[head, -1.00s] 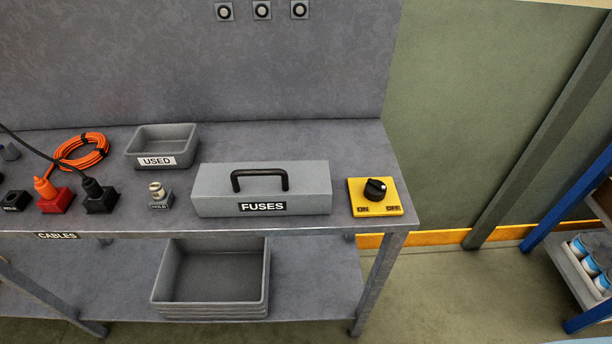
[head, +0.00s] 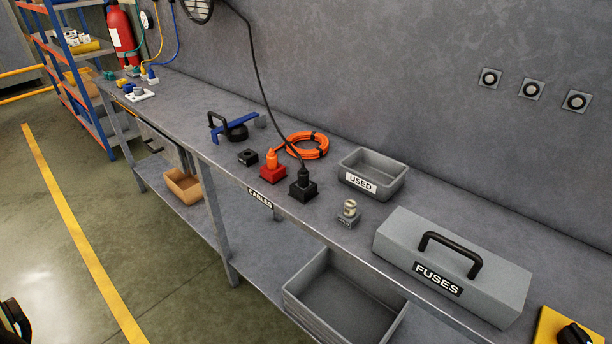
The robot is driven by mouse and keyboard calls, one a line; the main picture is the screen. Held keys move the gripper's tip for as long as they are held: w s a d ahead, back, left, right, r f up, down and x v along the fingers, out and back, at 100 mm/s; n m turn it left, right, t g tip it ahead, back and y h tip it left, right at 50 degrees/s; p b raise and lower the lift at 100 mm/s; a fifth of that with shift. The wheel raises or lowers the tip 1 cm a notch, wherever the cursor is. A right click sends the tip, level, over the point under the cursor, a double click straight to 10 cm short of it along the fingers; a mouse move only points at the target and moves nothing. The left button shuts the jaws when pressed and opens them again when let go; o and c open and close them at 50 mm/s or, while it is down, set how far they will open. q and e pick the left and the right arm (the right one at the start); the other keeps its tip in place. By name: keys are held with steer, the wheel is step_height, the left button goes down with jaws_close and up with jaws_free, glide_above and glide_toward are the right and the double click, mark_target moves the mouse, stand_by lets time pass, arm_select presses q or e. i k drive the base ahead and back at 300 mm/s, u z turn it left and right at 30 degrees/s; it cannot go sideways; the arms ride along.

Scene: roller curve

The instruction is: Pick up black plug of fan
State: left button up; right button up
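The black plug (head: 304,177) stands upright in a black square socket (head: 303,193) on the workbench. Its black cable (head: 262,85) rises up to the fan (head: 198,8), which is cut off by the top edge. An orange plug (head: 272,158) sits in a red socket (head: 273,173) just left of it. My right gripper is not in view.
Near the black plug are an orange cable coil (head: 306,146), an empty black socket (head: 248,157), a grey USED tray (head: 372,175) and a small fuse holder (head: 348,214). The FUSES box (head: 455,265) is farther right. Floor is open in front of the bench (head: 395,285).

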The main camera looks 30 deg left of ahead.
mark_target(303, 175)
steer(key=u, duration=1.3)
steer(key=k, duration=0.15)
steer(key=z, duration=0.5)
steer(key=i, duration=0.2)
steer(key=u, duration=0.35)
